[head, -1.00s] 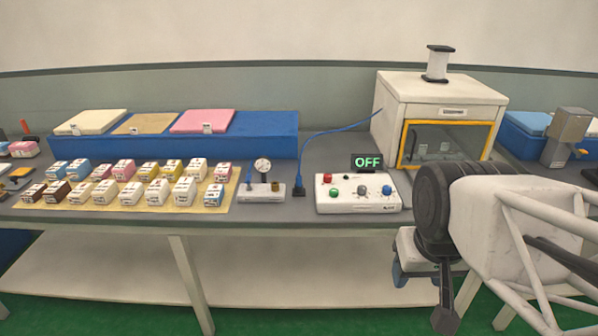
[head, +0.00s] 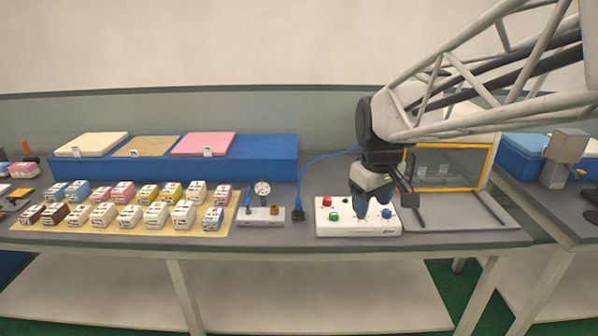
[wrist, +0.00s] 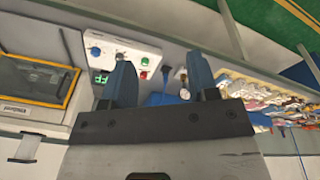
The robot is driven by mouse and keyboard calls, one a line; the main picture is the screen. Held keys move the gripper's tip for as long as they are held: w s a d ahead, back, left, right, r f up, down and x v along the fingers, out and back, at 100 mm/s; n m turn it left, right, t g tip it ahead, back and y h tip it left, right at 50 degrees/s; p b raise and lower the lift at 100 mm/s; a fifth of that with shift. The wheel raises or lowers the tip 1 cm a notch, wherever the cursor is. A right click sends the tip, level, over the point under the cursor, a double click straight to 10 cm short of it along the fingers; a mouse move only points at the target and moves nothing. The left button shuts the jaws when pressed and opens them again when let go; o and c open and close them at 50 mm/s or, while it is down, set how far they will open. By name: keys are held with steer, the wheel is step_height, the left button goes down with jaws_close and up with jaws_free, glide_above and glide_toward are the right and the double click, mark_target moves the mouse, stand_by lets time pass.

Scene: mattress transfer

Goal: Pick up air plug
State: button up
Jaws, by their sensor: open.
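The air plug (head: 298,214) is a small black plug on the end of a blue hose. In the head view it stands on the bench between the gauge block (head: 262,215) and the white control box (head: 330,230). In the wrist view the plug (wrist: 168,72) shows beyond and between my blue fingertips. My gripper (head: 374,212) points down over the control box, to the right of the plug. In the wrist view my gripper (wrist: 160,68) is open, with nothing between its fingers.
The control box has red, green and blue knobs. The blue hose (head: 328,157) runs back towards the machine with the yellow-framed window (head: 450,146). Several small boxes (head: 130,215) stand on a mat at the left. A long blue block (head: 270,165) lies behind.

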steer(key=w+a+f+n, duration=0.1)
steer(key=w+a+n, duration=0.1)
steer(key=w, duration=0.5)
steer(key=w+a+f+n, duration=0.1)
steer(key=w+a+n, duration=0.1)
steer(key=w, duration=0.5)
steer(key=n+g, duration=0.2)
steer(key=n, duration=0.6)
glide_above(298, 199)
steer(key=f, duration=1.5)
steer(key=shift+s+d+f, duration=0.2)
steer(key=shift+s+f, duration=0.05)
steer(key=shift+s, duration=0.1)
steer(key=shift+w+a+f, duration=0.2)
steer(key=shift+w+f, duration=0.2)
steer(key=shift+f, duration=1.3)
steer(key=shift+s+f, duration=0.1)
steer(key=shift+f, duration=2.45)
